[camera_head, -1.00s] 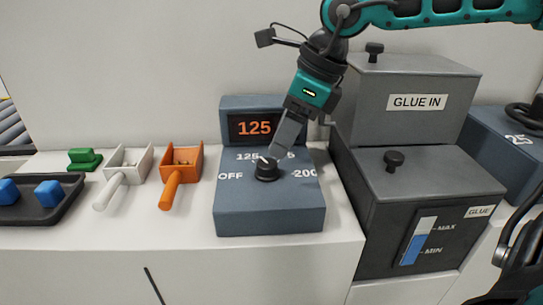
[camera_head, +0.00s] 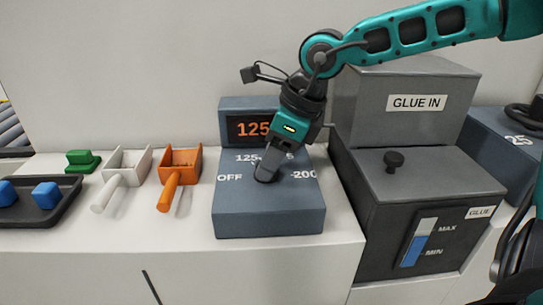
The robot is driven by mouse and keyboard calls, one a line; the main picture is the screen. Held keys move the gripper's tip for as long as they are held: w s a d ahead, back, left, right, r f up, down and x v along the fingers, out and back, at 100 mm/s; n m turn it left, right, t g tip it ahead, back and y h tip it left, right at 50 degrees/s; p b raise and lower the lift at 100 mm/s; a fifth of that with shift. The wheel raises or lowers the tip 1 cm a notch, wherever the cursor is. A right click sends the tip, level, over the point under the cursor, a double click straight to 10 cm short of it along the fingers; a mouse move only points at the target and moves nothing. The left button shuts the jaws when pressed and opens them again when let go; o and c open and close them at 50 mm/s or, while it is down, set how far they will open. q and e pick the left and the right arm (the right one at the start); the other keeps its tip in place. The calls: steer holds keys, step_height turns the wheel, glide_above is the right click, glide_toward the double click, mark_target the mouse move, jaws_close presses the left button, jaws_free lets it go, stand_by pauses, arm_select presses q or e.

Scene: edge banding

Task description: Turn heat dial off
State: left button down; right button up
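The heat control box (camera_head: 269,217) is blue-grey, with OFF at the left of its dial, 125 above and 200 at the right. Its orange display (camera_head: 246,128) reads 125, partly covered by my arm. The black heat dial (camera_head: 262,178) is almost wholly hidden under my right gripper (camera_head: 267,174), which points down right over it. I cannot tell whether the fingers are closed on the dial, nor where the dial points. My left gripper is not in view.
A white scoop (camera_head: 127,166), an orange scoop (camera_head: 182,164), a green block (camera_head: 84,160) and a dark tray (camera_head: 60,209) with blue blocks stand left of the box. A grey glue tank (camera_head: 432,185) stands close on the right, below a GLUE IN box (camera_head: 412,125).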

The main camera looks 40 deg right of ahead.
steer(key=c, duration=0.4)
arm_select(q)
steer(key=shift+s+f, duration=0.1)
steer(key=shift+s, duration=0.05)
arm_select(e)
steer(key=shift+c, duration=1.1)
steer(key=shift+w+d+n+g+y+b, duration=0.1)
steer(key=shift+n+g+y+b, duration=0.25)
steer(key=shift+n, duration=0.65)
steer(key=shift+f+n+g+b, duration=0.1)
steer(key=shift+n+g+b, duration=0.2)
steer(key=shift+n, duration=0.6)
steer(key=n, duration=0.1)
steer(key=n+g+y+b, duration=0.1)
steer(key=n, duration=0.1)
steer(key=shift+w+n, duration=0.2)
steer(key=shift+n, duration=0.1)
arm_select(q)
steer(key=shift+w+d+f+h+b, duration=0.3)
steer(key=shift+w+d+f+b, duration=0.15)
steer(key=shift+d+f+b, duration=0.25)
arm_select(e)
steer(key=shift+w+n+g, duration=0.15)
steer(key=shift+n+g, duration=0.8)
steer(key=shift+n, duration=1.25)
steer(key=shift+h, duration=0.25)
